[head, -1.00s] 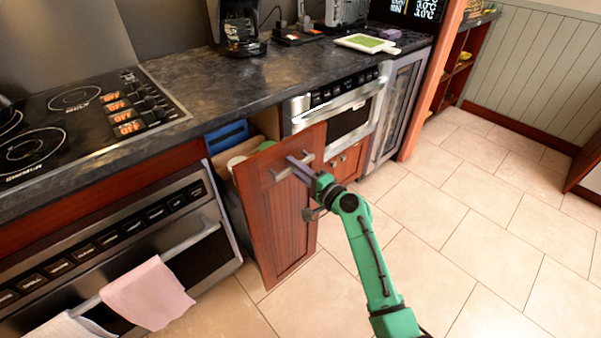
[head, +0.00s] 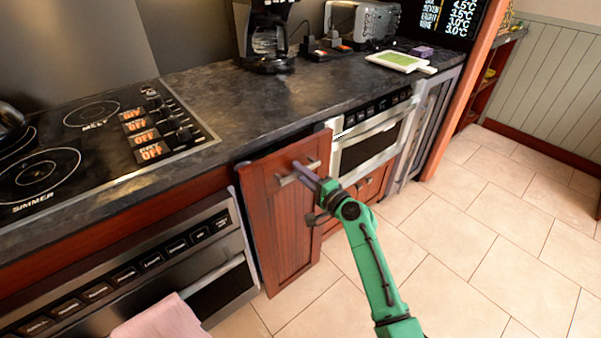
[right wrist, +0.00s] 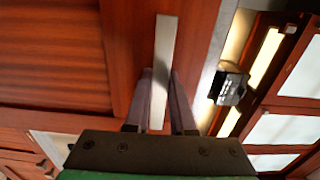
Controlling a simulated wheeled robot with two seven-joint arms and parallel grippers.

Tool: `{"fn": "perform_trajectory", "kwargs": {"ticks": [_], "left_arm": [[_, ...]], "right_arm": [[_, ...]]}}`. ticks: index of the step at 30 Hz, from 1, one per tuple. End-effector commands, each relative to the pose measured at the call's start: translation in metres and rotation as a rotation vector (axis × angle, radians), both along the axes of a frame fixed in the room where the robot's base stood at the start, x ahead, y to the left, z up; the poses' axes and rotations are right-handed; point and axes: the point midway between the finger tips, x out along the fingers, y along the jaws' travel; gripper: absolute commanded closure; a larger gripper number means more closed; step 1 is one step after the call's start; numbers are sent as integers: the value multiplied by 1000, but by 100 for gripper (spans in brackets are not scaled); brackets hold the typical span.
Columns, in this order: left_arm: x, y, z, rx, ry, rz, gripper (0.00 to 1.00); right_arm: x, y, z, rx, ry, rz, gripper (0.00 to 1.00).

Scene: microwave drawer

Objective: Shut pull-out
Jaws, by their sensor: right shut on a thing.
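The pull-out's wooden front (head: 285,222) stands below the counter, between the oven and the built-in microwave. Its face is close to the cabinet line, and its inside is hidden. Its metal bar handle (head: 299,173) is near the top of the front. My right gripper (head: 306,175) is at the handle, its arm coming from the lower right. In the right wrist view the handle bar (right wrist: 164,60) runs between the two fingers (right wrist: 160,100), which are shut on it. My left gripper is in no view.
The oven (head: 150,275) with a pink towel (head: 165,318) is left of the pull-out. The built-in microwave (head: 370,140) is to its right. The dark counter (head: 235,105) overhangs it. The tiled floor (head: 460,230) at right is clear.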

Motion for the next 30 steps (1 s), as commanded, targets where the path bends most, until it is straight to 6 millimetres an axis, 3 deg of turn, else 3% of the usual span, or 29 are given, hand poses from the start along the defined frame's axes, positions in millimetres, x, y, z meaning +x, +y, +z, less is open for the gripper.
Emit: {"fn": "perform_trajectory", "kwargs": {"ticks": [10, 11, 12, 13, 23, 30], "left_arm": [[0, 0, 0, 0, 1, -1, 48], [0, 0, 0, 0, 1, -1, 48], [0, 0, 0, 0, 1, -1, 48], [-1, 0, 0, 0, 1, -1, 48], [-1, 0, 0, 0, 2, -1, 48], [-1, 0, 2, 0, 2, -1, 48]], "right_arm": [[0, 0, -1, -1, 1, 0, 100], [0, 0, -1, -1, 1, 0, 66], [0, 0, -1, -1, 1, 0, 51], [0, 0, -1, -1, 1, 0, 48], [-1, -1, -1, -1, 1, -1, 48], [-30, -25, -2, -3, 2, -2, 48]]}}
